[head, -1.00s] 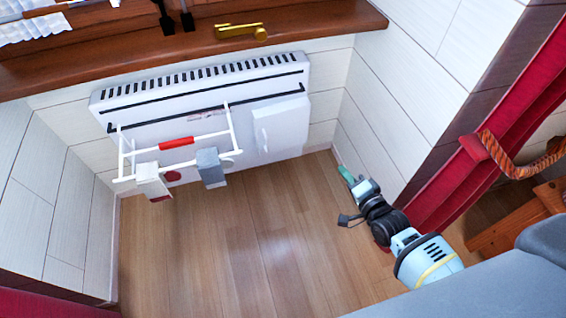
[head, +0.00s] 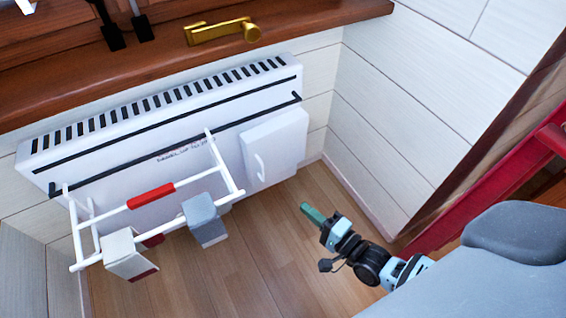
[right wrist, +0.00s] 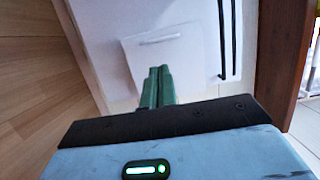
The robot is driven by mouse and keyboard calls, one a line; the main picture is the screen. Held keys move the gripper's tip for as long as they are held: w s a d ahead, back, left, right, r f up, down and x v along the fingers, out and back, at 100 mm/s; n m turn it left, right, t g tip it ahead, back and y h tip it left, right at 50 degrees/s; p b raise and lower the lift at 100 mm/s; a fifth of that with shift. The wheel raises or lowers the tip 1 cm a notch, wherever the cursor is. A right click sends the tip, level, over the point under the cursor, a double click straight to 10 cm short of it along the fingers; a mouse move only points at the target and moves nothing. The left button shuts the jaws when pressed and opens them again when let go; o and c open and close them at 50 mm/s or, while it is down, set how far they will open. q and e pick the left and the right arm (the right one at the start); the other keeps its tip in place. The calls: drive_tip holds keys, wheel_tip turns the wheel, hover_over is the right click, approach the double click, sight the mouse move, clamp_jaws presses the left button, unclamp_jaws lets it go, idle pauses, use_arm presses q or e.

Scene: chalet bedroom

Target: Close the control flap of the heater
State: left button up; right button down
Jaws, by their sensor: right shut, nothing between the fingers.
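The white heater (head: 110,160) hangs on the wall below the window sill. Its control flap (head: 280,148), a white panel with a small white handle (head: 259,167), is at the right end of its front and stands out from it; I cannot tell its exact angle. My right gripper (head: 312,214) has green fingers, shut and empty. It is low, to the right of the flap and apart from it. In the right wrist view the fingers (right wrist: 157,88) point toward the flap (right wrist: 172,62) and overlap its lower part. My left gripper is not in view.
The wooden sill (head: 160,75) juts out above. The floor (head: 250,265) before the flap is clear.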

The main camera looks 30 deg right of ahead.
drive_tip(key=b, duration=0.4)
approach(263, 174)
drive_tip(key=x, duration=0.5)
drive_tip(key=shift+w+f, duration=0.1)
drive_tip(key=shift+w, duration=0.05)
drive_tip(key=shift+w+a, duration=0.15)
drive_tip(key=shift+w, duration=0.55)
drive_tip(key=shift+w+a, duration=0.1)
drive_tip(key=shift+w, duration=0.1)
drive_tip(key=shift+b+x, duration=0.4)
drive_tip(key=shift+x, duration=0.4)
drive_tip(key=shift+s, duration=0.1)
drive_tip(key=shift+a, duration=0.1)
drive_tip(key=shift+s, duration=0.1)
